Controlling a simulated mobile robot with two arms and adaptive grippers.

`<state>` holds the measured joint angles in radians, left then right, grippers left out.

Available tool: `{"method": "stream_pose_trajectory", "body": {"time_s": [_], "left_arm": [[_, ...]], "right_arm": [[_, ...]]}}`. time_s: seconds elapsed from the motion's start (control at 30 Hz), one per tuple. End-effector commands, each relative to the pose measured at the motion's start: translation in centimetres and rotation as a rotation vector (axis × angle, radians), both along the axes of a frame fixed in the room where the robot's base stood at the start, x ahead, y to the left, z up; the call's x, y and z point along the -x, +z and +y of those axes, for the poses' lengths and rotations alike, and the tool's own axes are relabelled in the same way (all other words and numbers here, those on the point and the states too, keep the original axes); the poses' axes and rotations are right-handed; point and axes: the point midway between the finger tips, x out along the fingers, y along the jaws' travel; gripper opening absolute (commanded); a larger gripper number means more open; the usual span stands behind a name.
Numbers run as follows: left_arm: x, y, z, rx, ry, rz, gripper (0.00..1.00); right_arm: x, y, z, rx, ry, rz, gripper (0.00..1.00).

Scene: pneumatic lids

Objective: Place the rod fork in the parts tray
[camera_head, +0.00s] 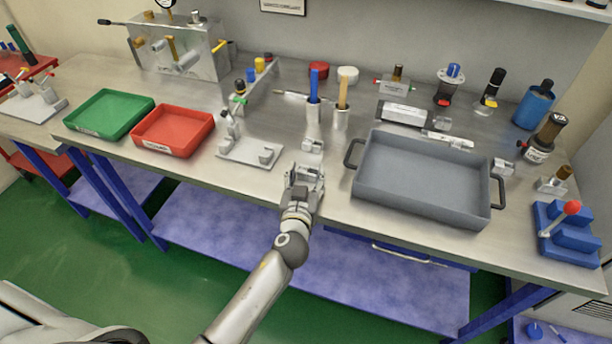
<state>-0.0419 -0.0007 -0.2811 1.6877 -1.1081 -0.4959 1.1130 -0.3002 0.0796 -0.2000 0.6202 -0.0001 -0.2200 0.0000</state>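A small silvery metal block (312,145), which looks like the rod fork, lies on the steel bench. It is too small to be certain. My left gripper (306,171) is at the bench's front edge, just in front of this block, pointing away from me. A narrow gap seems to show between them. Its fingers are small and seen from behind, so I cannot tell whether they are open or shut. The large grey tray (425,207) with two dark handles, apparently the parts tray, is empty and stands to the right of the gripper. My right gripper is not in view.
Left of the gripper stands a white fixture plate (238,152) with metal parts. Red (172,131) and green (108,114) bins are farther left. Cups with blue and yellow tools (341,118) stand behind the block. A blue lever press (567,235) is at far right.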

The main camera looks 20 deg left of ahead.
Motion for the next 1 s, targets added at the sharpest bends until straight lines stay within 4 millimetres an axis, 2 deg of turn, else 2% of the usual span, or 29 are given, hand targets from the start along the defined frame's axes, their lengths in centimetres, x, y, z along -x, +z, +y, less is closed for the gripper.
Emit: {"method": "stream_pose_trajectory", "body": {"time_s": [0.1,0.4,0.57,0.6,0.9,1.0], "left_arm": [[0.0,0.0,0.0,0.000,0.000,0.000,0.69],[0.0,0.1,0.0,-0.001,0.000,0.000,0.69],[0.0,0.3,0.0,-0.005,-0.001,0.002,0.69],[0.6,-0.1,-0.2,0.001,-0.001,0.002,0.69],[5.6,0.0,-1.1,0.004,0.001,0.000,0.69],[7.4,0.5,-1.4,0.003,0.000,0.001,0.69]], "right_arm": [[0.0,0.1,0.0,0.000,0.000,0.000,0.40],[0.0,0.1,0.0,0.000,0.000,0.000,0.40],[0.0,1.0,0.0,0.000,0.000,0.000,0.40],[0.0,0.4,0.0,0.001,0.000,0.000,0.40],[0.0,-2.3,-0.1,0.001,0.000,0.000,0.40],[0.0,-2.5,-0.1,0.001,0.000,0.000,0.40]]}}
